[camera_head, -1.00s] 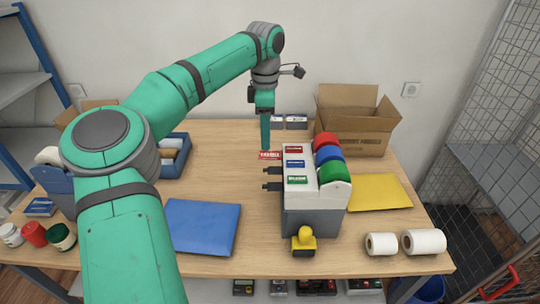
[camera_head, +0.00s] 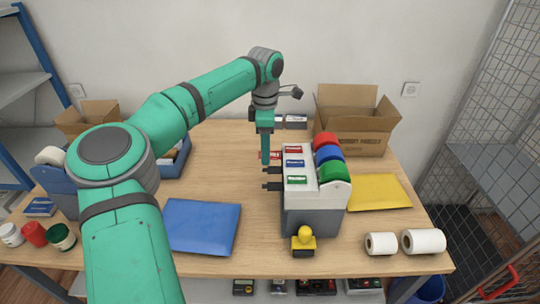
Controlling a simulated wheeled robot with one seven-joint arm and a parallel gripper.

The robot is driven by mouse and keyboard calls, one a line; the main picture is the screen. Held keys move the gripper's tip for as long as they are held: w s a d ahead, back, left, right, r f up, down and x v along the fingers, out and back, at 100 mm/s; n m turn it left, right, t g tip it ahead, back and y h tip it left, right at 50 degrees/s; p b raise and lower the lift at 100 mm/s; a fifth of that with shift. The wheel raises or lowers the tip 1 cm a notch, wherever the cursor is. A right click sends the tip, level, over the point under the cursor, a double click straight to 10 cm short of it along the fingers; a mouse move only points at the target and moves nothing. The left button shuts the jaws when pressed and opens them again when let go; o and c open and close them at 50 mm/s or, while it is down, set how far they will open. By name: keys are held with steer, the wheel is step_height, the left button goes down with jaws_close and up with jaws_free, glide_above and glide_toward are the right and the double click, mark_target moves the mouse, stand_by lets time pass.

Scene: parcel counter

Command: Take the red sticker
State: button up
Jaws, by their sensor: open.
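The label dispenser (camera_head: 312,205) is a grey and white box with red, blue and green rolls on its right side. The red sticker (camera_head: 275,155) sticks out at the dispenser's far left edge, by the red roll (camera_head: 327,140). My gripper (camera_head: 265,158) points down at the red sticker and covers its middle, so only its ends show. The gripper is open. I cannot tell whether the fingers touch the sticker. Two dark feed tongues (camera_head: 272,178) stick out to the left nearer to me, without a visible sticker on them.
A yellow stamp (camera_head: 304,239) stands in front of the dispenser. A blue envelope (camera_head: 202,226) lies left, a yellow envelope (camera_head: 376,192) right. An open cardboard box (camera_head: 356,124) stands behind right. A blue tray (camera_head: 176,160) is left of the gripper, with bare table (camera_head: 225,170) between.

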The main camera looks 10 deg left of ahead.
steer(key=c, duration=0.5)
steer(key=shift+s+a, duration=0.1)
steer(key=shift+r, duration=0.15)
steer(key=shift+a+r, duration=0.3)
steer(key=shift+r, duration=0.4)
steer(key=shift+a+r, duration=0.25)
steer(key=shift+r, duration=0.4)
steer(key=shift+d+r, duration=0.2)
steer(key=shift+r, duration=1.3)
steer(key=shift+d+r, duration=0.25)
steer(key=shift+r, duration=1.25)
steer(key=shift+d+r, duration=0.2)
steer(key=shift+r, duration=1.3)
